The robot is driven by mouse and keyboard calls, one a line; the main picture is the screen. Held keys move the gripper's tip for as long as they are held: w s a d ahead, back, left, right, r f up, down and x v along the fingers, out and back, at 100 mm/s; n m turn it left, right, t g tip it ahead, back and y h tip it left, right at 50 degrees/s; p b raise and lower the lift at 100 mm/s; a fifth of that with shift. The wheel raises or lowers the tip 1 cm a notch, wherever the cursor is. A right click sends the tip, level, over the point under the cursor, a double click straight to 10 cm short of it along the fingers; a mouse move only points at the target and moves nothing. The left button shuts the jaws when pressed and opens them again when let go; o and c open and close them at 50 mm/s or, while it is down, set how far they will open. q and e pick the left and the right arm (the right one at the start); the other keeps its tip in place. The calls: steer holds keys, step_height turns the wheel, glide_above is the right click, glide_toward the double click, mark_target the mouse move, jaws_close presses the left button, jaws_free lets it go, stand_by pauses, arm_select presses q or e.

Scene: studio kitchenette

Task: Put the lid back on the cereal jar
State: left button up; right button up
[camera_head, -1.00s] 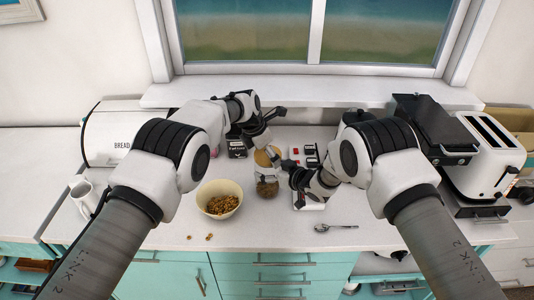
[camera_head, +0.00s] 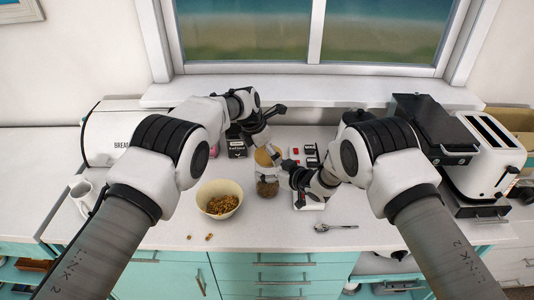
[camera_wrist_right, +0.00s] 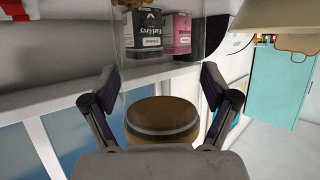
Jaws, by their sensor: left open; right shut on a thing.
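The clear glass cereal jar (camera_head: 268,188) stands on the counter with brown cereal low inside. Its round tan lid (camera_head: 267,157) is at the jar's top; I cannot tell whether it is fully seated. In the right wrist view the lid (camera_wrist_right: 162,120), with a grey band, lies between my finger bases, against the clear jar wall. My right gripper (camera_head: 285,174) comes from the right and is shut on the jar's glass below the lid. My left gripper (camera_head: 270,146) is open just above and behind the lid, its fingers partly hidden; contact with the lid is unclear.
A cream bowl of cereal (camera_head: 219,208) stands left of the jar, with loose pieces in front. A spoon (camera_head: 336,227) lies at right. Tea boxes (camera_wrist_right: 143,33) stand behind. A white mug (camera_head: 84,196), bread bin (camera_head: 108,133) and toaster (camera_head: 485,160) flank the counter.

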steer(key=o, duration=1.5)
arm_select(q)
steer(key=v, duration=1.2)
steer(key=shift+f, duration=0.1)
arm_select(e)
steer(key=v, duration=1.2)
